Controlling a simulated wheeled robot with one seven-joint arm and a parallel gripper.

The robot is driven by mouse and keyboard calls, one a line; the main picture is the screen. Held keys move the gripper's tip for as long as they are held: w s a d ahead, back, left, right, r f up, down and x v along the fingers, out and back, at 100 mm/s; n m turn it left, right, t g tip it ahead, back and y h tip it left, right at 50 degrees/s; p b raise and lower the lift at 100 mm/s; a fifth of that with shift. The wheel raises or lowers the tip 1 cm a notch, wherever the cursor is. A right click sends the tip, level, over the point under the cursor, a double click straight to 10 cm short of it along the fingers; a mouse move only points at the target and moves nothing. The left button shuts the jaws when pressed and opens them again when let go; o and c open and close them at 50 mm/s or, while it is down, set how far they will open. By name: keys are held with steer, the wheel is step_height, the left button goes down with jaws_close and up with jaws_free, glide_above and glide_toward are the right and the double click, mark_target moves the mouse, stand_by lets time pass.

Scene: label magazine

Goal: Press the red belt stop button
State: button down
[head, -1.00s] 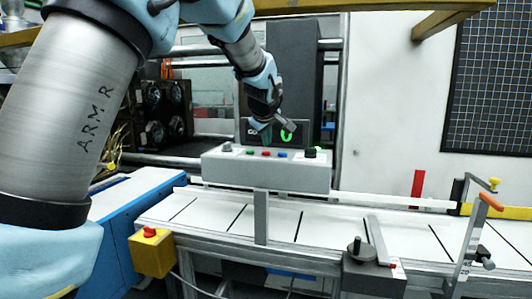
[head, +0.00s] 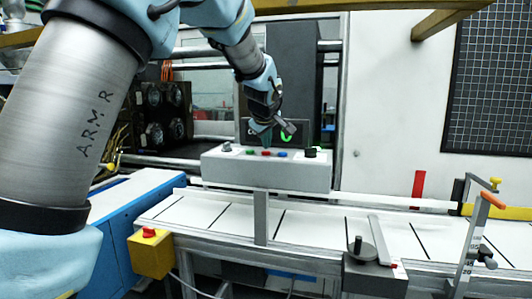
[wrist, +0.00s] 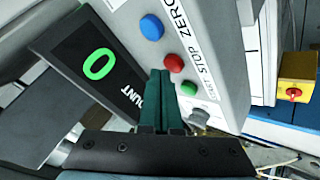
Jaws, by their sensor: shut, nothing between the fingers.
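The red stop button (head: 266,153) sits on the grey control box above the belt, between a green button (head: 250,152) and a blue button (head: 282,154). In the wrist view the red button (wrist: 174,63) is beside the word STOP. My gripper (head: 264,140) is just above the box, over the button row, pointing down. In the wrist view its dark green fingers (wrist: 160,74) are shut and empty, with the tips close beside the red button. I cannot tell whether they touch the box. The button is in clear view there.
A counter display (wrist: 100,65) reading 0 stands behind the buttons. A black knob (head: 311,153) is at the box's right end. The belt (head: 315,228) runs below the control box.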

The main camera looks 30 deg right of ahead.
mark_target(266, 152)
steer(key=shift+f+b, duration=0.55)
stand_by(0.4)
steer(key=shift+r, duration=0.1)
steer(key=shift+r+p, duration=0.45)
steer(key=shift+r, duration=0.4)
steer(key=shift+r, duration=0.15)
steer(key=shift+r+p, duration=1.4)
steer(key=shift+r, duration=0.95)
